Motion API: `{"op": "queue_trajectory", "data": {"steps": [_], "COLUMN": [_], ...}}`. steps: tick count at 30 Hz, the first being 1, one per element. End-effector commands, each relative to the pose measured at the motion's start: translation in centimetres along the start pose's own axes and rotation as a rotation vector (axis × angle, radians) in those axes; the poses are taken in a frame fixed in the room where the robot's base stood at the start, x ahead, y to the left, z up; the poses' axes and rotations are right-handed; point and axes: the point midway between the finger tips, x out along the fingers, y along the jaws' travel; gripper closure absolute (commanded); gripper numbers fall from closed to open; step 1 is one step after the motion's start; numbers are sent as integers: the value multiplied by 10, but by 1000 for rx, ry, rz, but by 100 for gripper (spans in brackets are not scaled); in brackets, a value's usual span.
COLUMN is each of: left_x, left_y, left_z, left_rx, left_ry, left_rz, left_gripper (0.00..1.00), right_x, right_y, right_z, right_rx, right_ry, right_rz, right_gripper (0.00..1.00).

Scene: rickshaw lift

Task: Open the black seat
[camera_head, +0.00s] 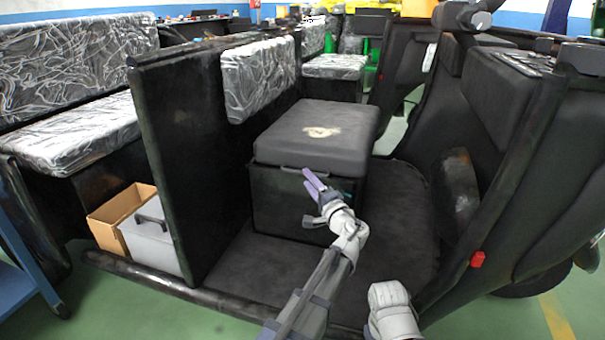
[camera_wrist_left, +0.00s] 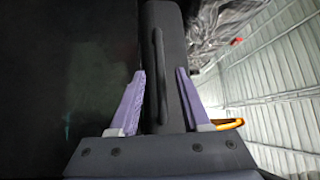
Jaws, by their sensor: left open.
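The black seat (camera_head: 318,132) is a padded cushion lying closed on a dark box (camera_head: 275,200) inside the vehicle, with a pale patch on top. A thin black handle (camera_head: 291,171) sits along its lower front edge. My left gripper (camera_head: 312,183), with purple fingers, is open in front of that edge. In the left wrist view, the seat's edge (camera_wrist_left: 163,20) and the handle (camera_wrist_left: 157,70) lie between the two open fingers (camera_wrist_left: 161,78). I cannot tell whether a finger touches the handle. No right gripper fingers show.
A dark partition panel (camera_head: 190,130) stands left of the seat. The vehicle's dark front panel (camera_head: 510,120) rises at the right. The floor mat (camera_head: 395,215) right of the box is clear.

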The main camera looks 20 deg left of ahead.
Motion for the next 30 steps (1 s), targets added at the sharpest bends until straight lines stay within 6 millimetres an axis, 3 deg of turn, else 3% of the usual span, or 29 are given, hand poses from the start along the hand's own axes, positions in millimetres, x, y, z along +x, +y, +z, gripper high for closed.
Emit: {"op": "queue_trajectory", "data": {"steps": [3,9,21,30], "left_x": [22,43,50,50], "left_y": [-1,0,0,0], "left_z": [-1,-1,0,0], "left_rx": [0,0,0,0], "left_ry": [-2,-1,0,0], "left_rz": [0,0,0,0], "left_gripper": [53,53,53,84], "right_x": [-4,-6,-6,-6], "right_y": [0,1,1,1], "right_z": [0,0,0,0], "right_rx": [0,0,0,0], "right_ry": [0,-1,-1,-1], "right_rz": [0,0,0,0], "right_gripper": [50,50,50,50]}}
